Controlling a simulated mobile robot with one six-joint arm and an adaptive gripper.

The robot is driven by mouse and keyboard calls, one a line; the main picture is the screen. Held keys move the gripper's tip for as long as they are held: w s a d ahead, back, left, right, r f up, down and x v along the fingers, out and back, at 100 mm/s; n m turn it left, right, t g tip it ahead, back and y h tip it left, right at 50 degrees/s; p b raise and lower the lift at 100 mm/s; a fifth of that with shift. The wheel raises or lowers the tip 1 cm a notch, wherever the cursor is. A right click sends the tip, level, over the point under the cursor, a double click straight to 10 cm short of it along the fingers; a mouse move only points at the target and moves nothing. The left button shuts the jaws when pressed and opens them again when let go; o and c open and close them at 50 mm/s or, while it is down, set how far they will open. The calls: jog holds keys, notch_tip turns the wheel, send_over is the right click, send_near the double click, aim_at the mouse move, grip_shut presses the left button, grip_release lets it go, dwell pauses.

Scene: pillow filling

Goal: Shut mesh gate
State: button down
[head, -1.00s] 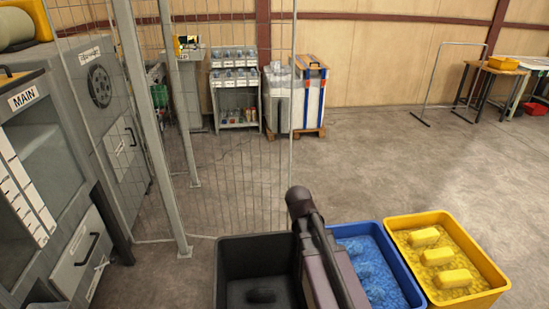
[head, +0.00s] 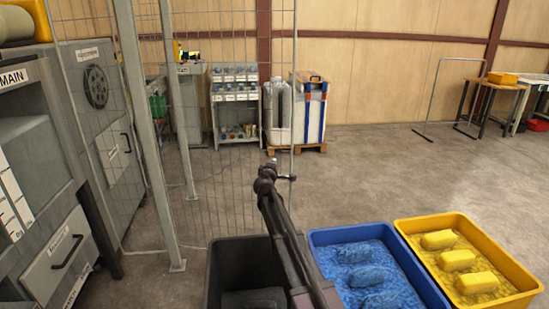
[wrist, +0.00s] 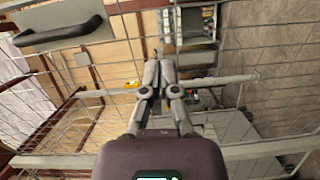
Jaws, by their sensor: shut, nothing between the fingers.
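The mesh gate (head: 228,205) is a tall see-through wire panel in the head view. Its upright right edge bar (head: 293,90) stands out over the floor, left of the blue bin. A grey post (head: 178,140) stands at its left. My gripper (head: 289,178) is at the end of my dark arm, close to that edge bar; contact cannot be told. In the wrist view, my gripper (wrist: 160,72) has its fingers together and empty, with mesh wires around them. A dark grey bar handle (wrist: 60,32) shows at upper left there; I cannot tell what it belongs to.
A black bin (head: 225,270), a blue bin (head: 428,285) and a yellow bin (head: 522,283) stand in front. The grey MAIN machine (head: 35,150) is at the left. A shelf rack (head: 236,105) stands behind the mesh. Open floor (head: 380,175) lies to the right.

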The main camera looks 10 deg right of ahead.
aim_at(274, 145)
jog(key=shift+w+a+f+n+t+y, duration=0.2)
jog(key=shift+w+a+n+t+y, duration=0.15)
jog(key=shift+w+a+n, duration=0.4)
jog(key=shift+w, duration=0.15)
jog(key=x, duration=1.3)
jog(key=shift+w+d, duration=0.15)
jog(key=shift+w, duration=0.2)
